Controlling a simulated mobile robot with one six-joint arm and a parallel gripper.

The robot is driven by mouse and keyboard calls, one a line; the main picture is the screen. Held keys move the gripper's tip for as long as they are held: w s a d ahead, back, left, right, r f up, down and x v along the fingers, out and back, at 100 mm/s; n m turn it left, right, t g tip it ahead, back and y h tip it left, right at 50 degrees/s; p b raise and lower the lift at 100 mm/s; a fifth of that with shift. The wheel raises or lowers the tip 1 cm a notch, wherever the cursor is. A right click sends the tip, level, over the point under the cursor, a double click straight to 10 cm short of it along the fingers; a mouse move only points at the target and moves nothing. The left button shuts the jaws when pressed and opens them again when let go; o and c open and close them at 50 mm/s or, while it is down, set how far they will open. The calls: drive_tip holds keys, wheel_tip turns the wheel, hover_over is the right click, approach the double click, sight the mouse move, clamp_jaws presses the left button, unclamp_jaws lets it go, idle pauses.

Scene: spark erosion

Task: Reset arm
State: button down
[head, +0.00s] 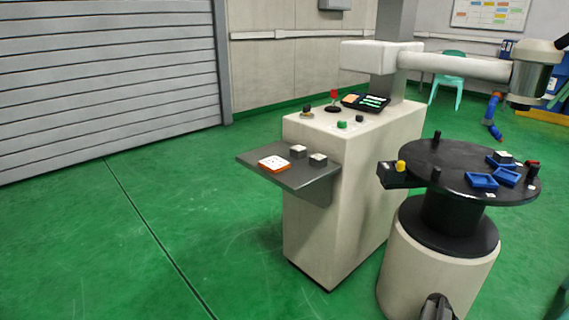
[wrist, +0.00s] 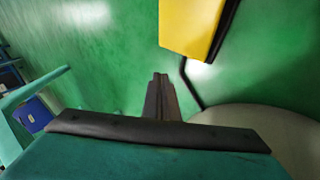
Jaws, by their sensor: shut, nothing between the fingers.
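My gripper (wrist: 161,88) shows in the middle of the wrist view as two dark fingers pressed together, with nothing between them. Green floor lies beyond the fingertips, and the fingers touch no object that I can see. In the head view a dark shape at the bottom edge, in front of the beige round pedestal (head: 395,277), may be part of my arm or gripper. It is too cut off to tell.
A beige machine cabinet (head: 310,210) carries a grey side shelf (head: 296,183) with small blocks. A black round table (head: 455,160) on the pedestal holds blue trays (head: 481,181) and small parts. A yellow panel (wrist: 190,25) hangs near my fingers. Floor at left is clear.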

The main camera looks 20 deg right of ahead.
drive_tip(key=w+a+r+n+p, duration=0.2)
drive_tip(key=w+a+r+p, duration=0.25)
drive_tip(key=w, duration=0.35)
drive_tip(key=w+a+r+n+t+p, duration=0.15)
drive_tip(key=w+a+p, duration=0.3)
drive_tip(key=a, duration=0.45)
drive_tip(key=w+a+r+n+p, duration=0.25)
drive_tip(key=a+p, duration=0.25)
drive_tip(key=a, duration=0.4)
drive_tip(key=w+a+r+n+t+p, duration=0.1)
drive_tip(key=w+a+r+p, duration=0.3)
drive_tip(key=a, duration=0.5)
drive_tip(key=s+a+r+n+y+p, duration=0.1)
drive_tip(key=s+a+r+p, duration=0.15)
drive_tip(key=a, duration=0.35)
drive_tip(key=s+a+r+n+p, duration=0.1)
drive_tip(key=a+r+p, duration=0.1)
drive_tip(key=a+p, duration=0.3)
drive_tip(key=s+a+r+n+y+p, duration=0.1)
drive_tip(key=a+r+p, duration=0.1)
drive_tip(key=a, duration=0.6)
drive_tip(key=s+a+r+n+g+y+p, duration=0.3)
drive_tip(key=s+a+r, duration=0.3)
drive_tip(key=s+a, duration=0.5)
drive_tip(key=shift+s+a+r+p, duration=0.2)
drive_tip(key=shift+s+a+p, duration=0.3)
drive_tip(key=shift+a, duration=0.5)
drive_tip(key=shift+w+d, duration=0.1)
